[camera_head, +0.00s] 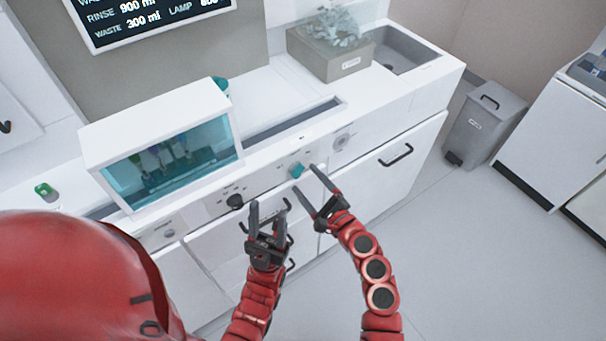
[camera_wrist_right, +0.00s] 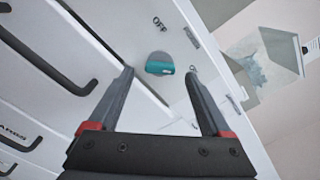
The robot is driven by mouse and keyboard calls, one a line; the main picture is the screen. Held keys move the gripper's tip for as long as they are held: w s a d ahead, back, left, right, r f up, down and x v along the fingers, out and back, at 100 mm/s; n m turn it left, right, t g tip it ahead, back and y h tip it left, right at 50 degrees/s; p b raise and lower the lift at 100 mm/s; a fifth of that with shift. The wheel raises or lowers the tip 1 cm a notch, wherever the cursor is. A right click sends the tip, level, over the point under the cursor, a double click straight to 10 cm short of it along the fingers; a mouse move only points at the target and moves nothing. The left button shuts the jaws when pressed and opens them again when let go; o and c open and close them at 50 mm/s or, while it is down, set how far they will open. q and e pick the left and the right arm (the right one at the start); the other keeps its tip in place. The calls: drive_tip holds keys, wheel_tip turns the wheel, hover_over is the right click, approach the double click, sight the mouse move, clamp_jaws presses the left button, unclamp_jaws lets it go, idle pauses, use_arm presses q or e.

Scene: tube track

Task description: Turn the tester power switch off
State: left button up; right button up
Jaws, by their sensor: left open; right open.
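The power switch is a teal knob (camera_head: 296,170) on the sloped white front panel of the counter. In the right wrist view, the teal knob (camera_wrist_right: 160,66) lies ahead of and between my fingers, with an "OFF" label at its upper left and a partly hidden label at its right. Which label it points to is hard to tell. My right gripper (camera_head: 305,178) is open beside the knob; it also shows in the right wrist view (camera_wrist_right: 158,78), apparently without gripping the knob.
A white tank with a teal window (camera_head: 165,160) stands on the counter at left. A grey planter box (camera_head: 330,58) and a sink (camera_head: 405,48) are at the back right. Drawer handles (camera_head: 396,155) project from the counter front. The floor at right is clear up to a grey bin (camera_head: 484,120).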

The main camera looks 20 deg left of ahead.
sight(298, 171)
drive_tip(key=shift+x, duration=1.3)
clamp_jaws()
